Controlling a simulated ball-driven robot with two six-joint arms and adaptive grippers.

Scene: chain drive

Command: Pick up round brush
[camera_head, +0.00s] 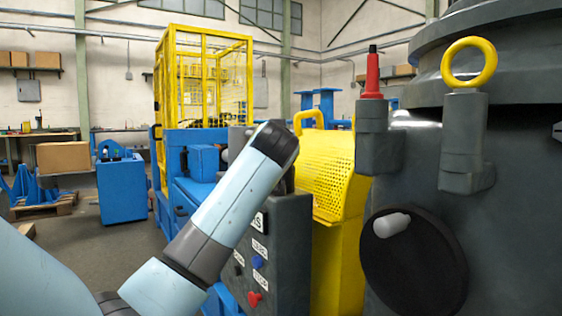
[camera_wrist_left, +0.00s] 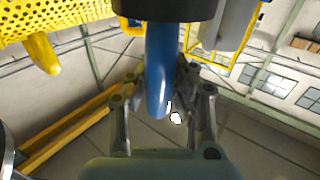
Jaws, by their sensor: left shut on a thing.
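In the left wrist view, my left gripper (camera_wrist_left: 160,95) is shut on a blue, rounded handle (camera_wrist_left: 158,60), which I take to be the round brush's. The handle stands between the two grey fingers. Its upper end meets a wide black cylinder (camera_wrist_left: 165,9) at the top edge of the picture. I cannot tell whether that is the brush head or something holding it. In the head view, my left arm reaches in from the lower left, and its gripper and the brush are hidden behind the arm. My right gripper is in neither view.
A yellow perforated guard (camera_head: 318,165) and a grey control panel (camera_head: 284,250) stand close to my left arm. At right, a large grey machine (camera_head: 515,200) carries a red-topped tool (camera_head: 372,76) and a yellow ring (camera_head: 470,63). Open floor lies at left.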

